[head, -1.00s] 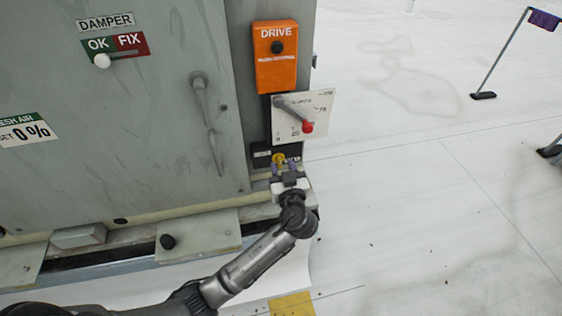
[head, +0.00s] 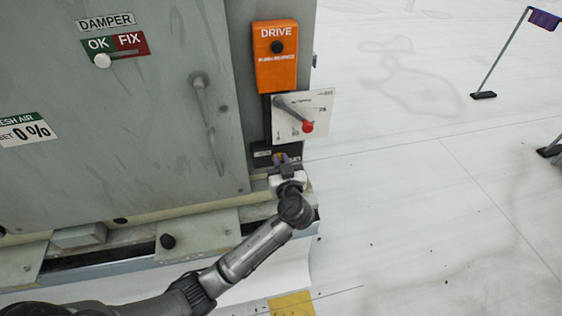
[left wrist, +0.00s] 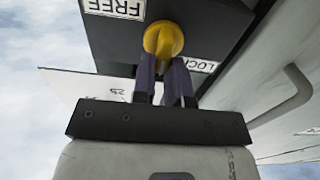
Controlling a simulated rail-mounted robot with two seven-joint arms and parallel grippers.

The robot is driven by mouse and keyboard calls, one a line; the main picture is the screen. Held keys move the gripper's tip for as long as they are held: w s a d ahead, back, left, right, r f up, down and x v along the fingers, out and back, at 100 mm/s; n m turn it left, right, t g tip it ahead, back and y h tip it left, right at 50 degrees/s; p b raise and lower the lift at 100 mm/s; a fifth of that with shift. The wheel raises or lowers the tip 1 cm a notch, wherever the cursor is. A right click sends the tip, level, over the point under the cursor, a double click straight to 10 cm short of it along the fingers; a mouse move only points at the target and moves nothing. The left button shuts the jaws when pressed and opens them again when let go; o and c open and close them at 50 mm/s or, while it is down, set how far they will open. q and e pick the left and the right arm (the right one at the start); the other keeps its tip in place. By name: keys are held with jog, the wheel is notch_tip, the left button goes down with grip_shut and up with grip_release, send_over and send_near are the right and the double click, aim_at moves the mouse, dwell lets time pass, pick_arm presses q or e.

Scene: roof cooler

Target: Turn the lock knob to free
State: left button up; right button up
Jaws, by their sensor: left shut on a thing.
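The yellow lock knob (left wrist: 163,38) sits on a black panel between an upside-down white FREE label (left wrist: 115,8) and a LOCK label (left wrist: 202,65) in the left wrist view. My left gripper (left wrist: 166,62) has its two purple fingers shut on the knob from below in that view. In the head view the left gripper (head: 281,160) is at the black panel low on the cabinet corner, and it hides most of the knob. The knob's exact pointing direction is hard to tell. My right gripper is not in view.
An orange DRIVE box (head: 275,75) is higher up. A long door handle (head: 208,120) is to the left.

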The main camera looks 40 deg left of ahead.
pick_arm(q)
grip_shut()
jog(key=m+p, duration=0.2)
jog(key=m, duration=0.3)
jog(key=w+f+m+p, duration=0.1)
jog(key=m+p, duration=0.2)
jog(key=m, duration=0.3)
jog(key=d+m+p, duration=0.1)
jog(key=m+p, duration=0.2)
jog(key=m, duration=0.2)
jog(key=shift+w+f+m, duration=0.25)
jog(key=shift+m, duration=0.15)
jog(key=shift+f+m, duration=0.1)
jog(key=shift+m, duration=0.2)
jog(key=o, duration=0.6)
grip_release()
jog(key=shift+o, duration=0.2)
